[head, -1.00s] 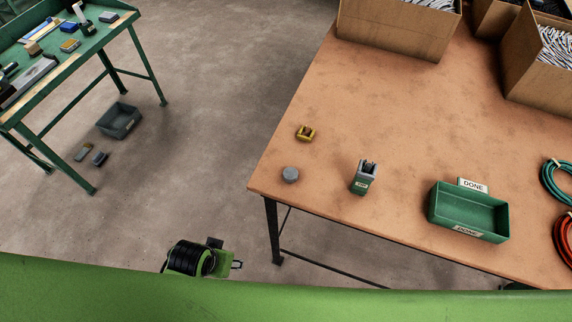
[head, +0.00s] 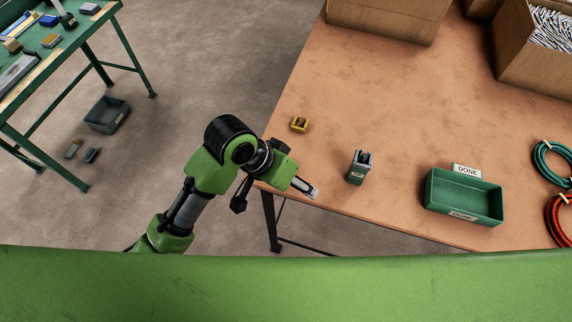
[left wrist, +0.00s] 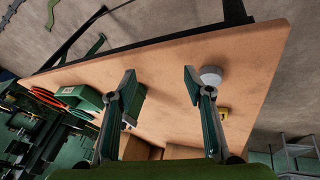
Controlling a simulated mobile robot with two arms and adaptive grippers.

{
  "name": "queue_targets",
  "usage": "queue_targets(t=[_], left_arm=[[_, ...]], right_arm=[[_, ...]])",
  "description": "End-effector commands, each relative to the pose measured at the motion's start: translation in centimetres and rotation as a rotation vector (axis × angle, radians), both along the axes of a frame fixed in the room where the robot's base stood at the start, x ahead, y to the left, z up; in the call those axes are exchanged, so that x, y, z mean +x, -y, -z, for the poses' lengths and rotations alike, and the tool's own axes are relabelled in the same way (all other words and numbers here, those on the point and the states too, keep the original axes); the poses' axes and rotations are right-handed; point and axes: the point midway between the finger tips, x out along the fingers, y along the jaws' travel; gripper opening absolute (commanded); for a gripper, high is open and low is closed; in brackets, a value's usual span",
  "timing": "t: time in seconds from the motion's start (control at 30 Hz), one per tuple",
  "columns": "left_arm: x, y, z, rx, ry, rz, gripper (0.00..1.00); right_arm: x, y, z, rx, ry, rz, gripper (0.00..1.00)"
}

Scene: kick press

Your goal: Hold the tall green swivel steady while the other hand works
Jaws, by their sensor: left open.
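The tall green swivel (head: 360,168) stands upright near the front edge of the brown table, with a grey forked top and a small label. My left gripper (head: 308,188) is over the table's front left corner, to the left of the swivel and apart from it. In the left wrist view its two fingers (left wrist: 160,78) are spread wide with nothing between them. My right gripper is not in view.
A yellow bracket (head: 299,124) lies behind my left gripper. A grey round piece (left wrist: 211,74) shows beside a finger in the left wrist view. A green DONE tray (head: 432,190) stands right of the swivel, with coiled cables (head: 551,160) beyond. Cardboard boxes (head: 385,20) stand at the back.

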Motion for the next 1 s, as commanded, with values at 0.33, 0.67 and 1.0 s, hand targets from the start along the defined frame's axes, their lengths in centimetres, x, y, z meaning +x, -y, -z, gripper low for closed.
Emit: queue_targets(t=[0.33, 0.67, 1.0], left_arm=[[3.0, 2.3, -3.6, 0.146, -0.041, 0.18, 0.47], [6.5, -0.2, -7.2, 0.365, -0.088, 0.202, 0.47], [8.3, -2.2, -9.3, 0.463, -0.109, 0.169, 0.47]], right_arm=[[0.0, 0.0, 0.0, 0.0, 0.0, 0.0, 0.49], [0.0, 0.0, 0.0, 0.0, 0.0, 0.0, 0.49], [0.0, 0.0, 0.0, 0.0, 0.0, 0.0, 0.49]])
